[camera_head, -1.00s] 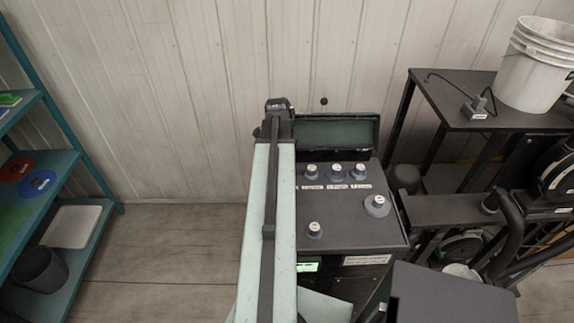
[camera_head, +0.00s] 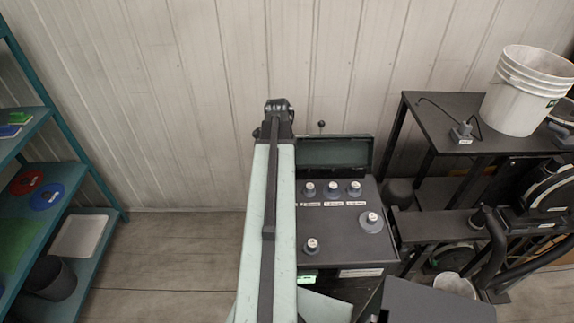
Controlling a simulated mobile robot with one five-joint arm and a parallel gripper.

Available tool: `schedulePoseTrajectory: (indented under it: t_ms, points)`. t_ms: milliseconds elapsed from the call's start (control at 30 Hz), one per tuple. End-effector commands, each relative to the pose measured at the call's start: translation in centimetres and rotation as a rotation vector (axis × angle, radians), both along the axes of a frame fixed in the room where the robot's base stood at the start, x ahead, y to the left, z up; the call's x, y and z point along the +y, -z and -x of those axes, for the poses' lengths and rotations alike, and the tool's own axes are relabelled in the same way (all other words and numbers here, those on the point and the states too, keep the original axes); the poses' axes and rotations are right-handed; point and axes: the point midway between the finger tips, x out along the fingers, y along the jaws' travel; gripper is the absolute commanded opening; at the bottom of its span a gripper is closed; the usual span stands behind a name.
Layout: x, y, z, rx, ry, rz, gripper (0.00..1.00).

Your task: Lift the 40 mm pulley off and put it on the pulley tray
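Several grey round parts with white tops stand on a black panel (camera_head: 345,223): three in a row at the back (camera_head: 332,191), a larger one at the right (camera_head: 370,223) and one at the front left (camera_head: 312,247). I cannot read their labels or tell whether any is the 40 mm pulley. A dark machine with round wheels (camera_head: 548,190) stands at the right edge. A white tray (camera_head: 80,237) lies on the left shelf's lower level; I cannot tell whether it is the pulley tray. My light green arm runs up the middle and covers the panel's left side. My gripper is not identifiable.
A teal shelf (camera_head: 66,170) at the left holds a red disc (camera_head: 27,182), a blue disc (camera_head: 47,196) and a dark bin (camera_head: 52,278). A white bucket (camera_head: 528,92) stands on a black table (camera_head: 430,108) at the right. Floor (camera_head: 170,245) is clear between shelf and panel.

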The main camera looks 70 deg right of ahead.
Motion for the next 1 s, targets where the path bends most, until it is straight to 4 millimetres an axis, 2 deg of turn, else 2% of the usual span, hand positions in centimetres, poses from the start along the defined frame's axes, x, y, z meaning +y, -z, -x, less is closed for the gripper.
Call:
schedulePoseTrajectory:
  t_ms: [500, 767, 867, 1000]
  points:
    - [0.0, -2.6, -0.1, 0.000, -0.001, 0.000, 0.00]
    - [0.0, -2.5, -0.1, 0.000, -0.001, 0.000, 0.00]
    - [0.0, -2.0, -0.1, 0.000, -0.001, 0.000, 0.00]
    - [0.0, 1.0, -0.1, 0.000, -0.002, 0.000, 0.00]
